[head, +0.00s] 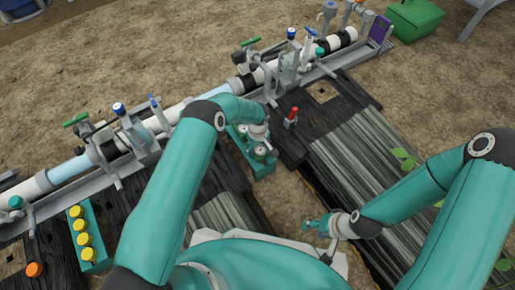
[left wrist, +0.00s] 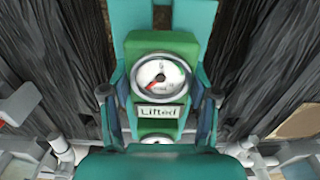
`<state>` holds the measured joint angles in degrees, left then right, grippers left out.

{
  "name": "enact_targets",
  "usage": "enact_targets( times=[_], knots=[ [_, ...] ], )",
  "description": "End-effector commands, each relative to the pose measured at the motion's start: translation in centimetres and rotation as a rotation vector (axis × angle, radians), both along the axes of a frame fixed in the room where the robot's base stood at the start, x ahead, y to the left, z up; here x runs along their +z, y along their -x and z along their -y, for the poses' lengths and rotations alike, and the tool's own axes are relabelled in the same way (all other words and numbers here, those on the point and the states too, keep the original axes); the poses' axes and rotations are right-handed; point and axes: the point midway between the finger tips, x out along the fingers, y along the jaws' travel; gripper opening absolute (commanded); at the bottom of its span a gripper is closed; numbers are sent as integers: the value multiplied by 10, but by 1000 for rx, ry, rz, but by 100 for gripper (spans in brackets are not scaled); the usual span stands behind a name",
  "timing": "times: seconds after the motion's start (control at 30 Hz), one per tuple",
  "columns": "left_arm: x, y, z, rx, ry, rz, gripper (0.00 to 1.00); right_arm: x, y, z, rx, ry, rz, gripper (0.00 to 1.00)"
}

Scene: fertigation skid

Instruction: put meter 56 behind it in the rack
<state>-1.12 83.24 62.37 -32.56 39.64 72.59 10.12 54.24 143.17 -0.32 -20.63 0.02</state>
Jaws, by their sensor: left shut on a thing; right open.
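My left gripper (head: 259,134) reaches over a teal rack (head: 240,149) in the head view and partly hides it. Round meters (head: 260,153) show at the rack, too small to read. In the left wrist view my left gripper (left wrist: 160,105) is shut on a green meter (left wrist: 190,46) with a round white dial and red needle. A label plate below the dial appears to read "Lifted". A second dial (left wrist: 157,139) shows below it, partly hidden. I cannot read the number 56. My right gripper (head: 322,226) is open and empty, low at right, away from the rack.
A long pipe skid (head: 180,112) with valves runs diagonally behind the rack. A red-topped object (head: 291,117) stands right of the rack. A teal holder with yellow-capped bottles (head: 83,240) stands at left. A green box (head: 413,18) is far right. Dark planks (head: 350,145) lie right of the rack.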

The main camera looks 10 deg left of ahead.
Motion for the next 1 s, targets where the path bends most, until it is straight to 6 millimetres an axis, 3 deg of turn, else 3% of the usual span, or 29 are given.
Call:
enact_targets(
  times=[0.1,0.13,0.3,0.67,1.0],
  knots=[
    [-5,0,0,0,0,0,22,-5,0,0,0,0,0,51],
    [-3,0,0,0,0,1,63,-4,0,0,0,0,0,51],
    [-3,0,0,0,0,0,89,-3,0,0,0,0,0,51],
    [-2,0,0,0,0,0,89,-2,0,0,0,0,0,51],
    [23,0,0,1,0,1,89,14,0,0,0,0,0,51]
  ],
)
